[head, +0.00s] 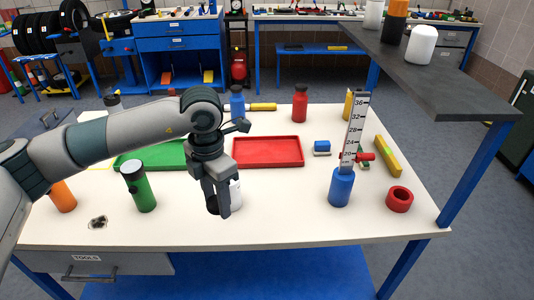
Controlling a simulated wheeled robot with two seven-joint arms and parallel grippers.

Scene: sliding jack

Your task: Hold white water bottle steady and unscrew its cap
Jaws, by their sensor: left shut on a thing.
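A white bottle (236,195) is at the front middle of the white table, partly hidden behind my left gripper. A dark round part (212,205), which looks like its black cap, shows at the left of the fingers. The bottle seems to lie on its side or tilt, but I cannot tell for certain. My left gripper (220,203) points down over it and is shut on the white bottle. My right gripper is not in view.
A green bottle (140,187) and an orange bottle (62,196) stand left. A red tray (268,164) is behind. A blue holder with ruler (341,188) and a red ring (400,199) are right. A dark raised shelf (450,85) overhangs the right. Front middle-right is clear.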

